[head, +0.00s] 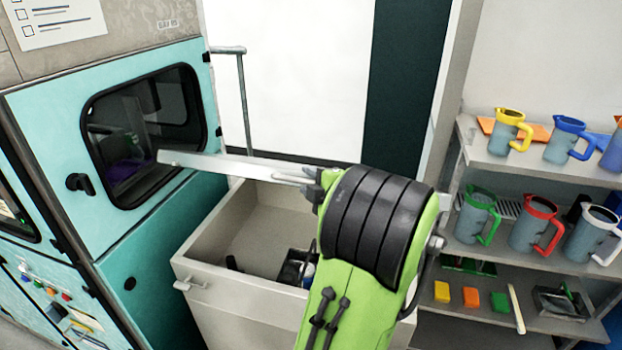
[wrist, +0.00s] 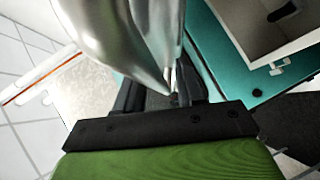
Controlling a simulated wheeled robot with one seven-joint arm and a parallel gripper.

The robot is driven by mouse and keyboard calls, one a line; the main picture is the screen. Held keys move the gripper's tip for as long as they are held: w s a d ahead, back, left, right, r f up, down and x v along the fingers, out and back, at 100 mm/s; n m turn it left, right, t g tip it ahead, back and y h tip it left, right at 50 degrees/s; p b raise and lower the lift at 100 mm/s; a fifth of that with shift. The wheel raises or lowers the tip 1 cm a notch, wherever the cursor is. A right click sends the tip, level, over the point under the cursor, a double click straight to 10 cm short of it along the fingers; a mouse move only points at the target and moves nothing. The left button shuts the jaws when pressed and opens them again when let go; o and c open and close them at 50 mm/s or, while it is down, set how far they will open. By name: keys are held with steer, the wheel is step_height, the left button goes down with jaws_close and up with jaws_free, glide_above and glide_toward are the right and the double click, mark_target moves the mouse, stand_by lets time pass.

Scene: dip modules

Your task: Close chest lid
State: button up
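The chest is a pale grey box (head: 210,300) with an open top, low in the middle of the head view. Its inside shows, and a small handle sits on its front left. I cannot clearly make out its lid. A long flat pale bar (head: 225,165) runs above the chest, its right end at my gripper (head: 314,184). Whether the bar is held or only behind is unclear. The chest also shows at upper right in the wrist view (wrist: 245,42). There a shiny silver shape (wrist: 120,40) covers much of the view and hides my fingertips' state.
A dark object (head: 296,268) lies inside the chest, partly behind my green arm. A teal cabinet (head: 165,235) with a window stands close on the left. Shelves (head: 485,155) with several jugs and coloured blocks stand on the right. A metal rail (head: 243,100) rises behind the chest.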

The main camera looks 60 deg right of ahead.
steer(key=shift+c, duration=0.5)
jaws_close()
steer(key=shift+f, duration=0.15)
